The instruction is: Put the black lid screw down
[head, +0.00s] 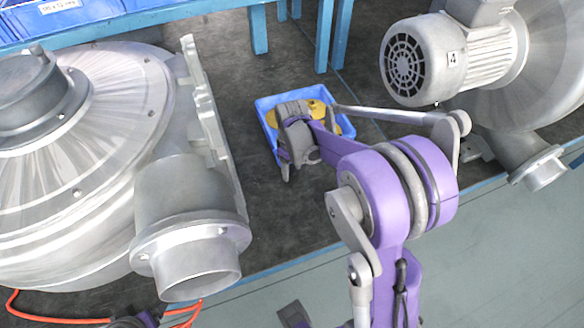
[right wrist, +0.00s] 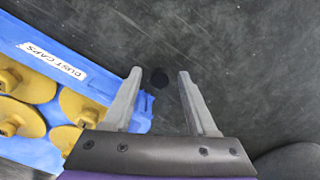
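A small round black spot (right wrist: 159,78), which looks like the black lid screw, lies on the dark mat in the right wrist view. It sits between and just beyond the fingertips of my right gripper (right wrist: 160,74), with a gap to each finger. The gripper is open, with nothing held between its fingers. In the head view my right gripper (head: 286,172) reaches down beside the blue bin; the screw cannot be made out there. Only purple and grey parts at the bottom left edge of the head view look like my left arm, and its fingers are not clear.
The blue bin (right wrist: 32,67), labelled DUST CAPS, holds yellow caps (right wrist: 27,80) close to the left finger. A large blower (head: 115,130) stands left, another blower with a motor (head: 452,58) right. An orange cable (head: 50,320) lies front left.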

